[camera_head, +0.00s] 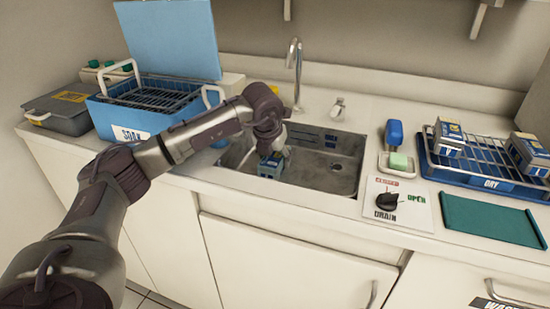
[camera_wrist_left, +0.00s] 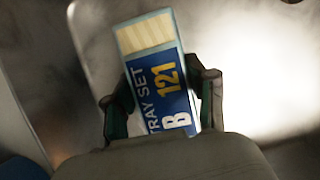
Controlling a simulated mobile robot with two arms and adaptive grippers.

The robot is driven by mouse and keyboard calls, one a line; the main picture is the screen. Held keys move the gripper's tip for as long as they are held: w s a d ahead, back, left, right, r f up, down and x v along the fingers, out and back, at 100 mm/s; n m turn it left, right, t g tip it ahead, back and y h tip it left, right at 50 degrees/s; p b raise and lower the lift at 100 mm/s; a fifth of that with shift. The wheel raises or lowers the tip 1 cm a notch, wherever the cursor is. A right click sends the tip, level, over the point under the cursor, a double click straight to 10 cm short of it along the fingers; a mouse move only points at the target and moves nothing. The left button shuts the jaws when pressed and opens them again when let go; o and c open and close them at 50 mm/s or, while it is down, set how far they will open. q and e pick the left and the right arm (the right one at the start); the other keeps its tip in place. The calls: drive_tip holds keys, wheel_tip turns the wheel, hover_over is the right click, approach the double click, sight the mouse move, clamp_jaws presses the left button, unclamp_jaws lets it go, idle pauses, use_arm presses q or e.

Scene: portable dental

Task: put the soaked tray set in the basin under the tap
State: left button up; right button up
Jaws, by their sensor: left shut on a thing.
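My left gripper (camera_head: 272,150) reaches down into the left part of the steel basin (camera_head: 335,172), below and left of the tap (camera_head: 295,62). It is shut on a blue and white tray set (camera_head: 270,167). My right gripper is not in view.
A blue soak tub (camera_head: 108,120) with a wire rack and raised lid stands at left. A drain knob (camera_head: 388,201), a soap dish with a brush (camera_head: 396,165) and a blue dry rack (camera_head: 436,172) with two boxes are at right. A green mat (camera_head: 490,220) lies in front.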

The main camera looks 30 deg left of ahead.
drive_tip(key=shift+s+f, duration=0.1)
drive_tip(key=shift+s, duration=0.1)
use_arm(q)
drive_tip(key=o, duration=1.4)
drive_tip(key=shift+c, duration=0.2)
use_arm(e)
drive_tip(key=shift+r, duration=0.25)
use_arm(q)
drive_tip(key=shift+r, duration=0.35)
drive_tip(key=v, duration=1.1)
drive_tip(key=shift+s+d+f+p, duration=0.1)
drive_tip(key=shift+s+p, duration=0.05)
drive_tip(key=shift+p, duration=0.25)
drive_tip(key=shift+s+r, duration=0.15)
drive_tip(key=shift+r, duration=0.15)
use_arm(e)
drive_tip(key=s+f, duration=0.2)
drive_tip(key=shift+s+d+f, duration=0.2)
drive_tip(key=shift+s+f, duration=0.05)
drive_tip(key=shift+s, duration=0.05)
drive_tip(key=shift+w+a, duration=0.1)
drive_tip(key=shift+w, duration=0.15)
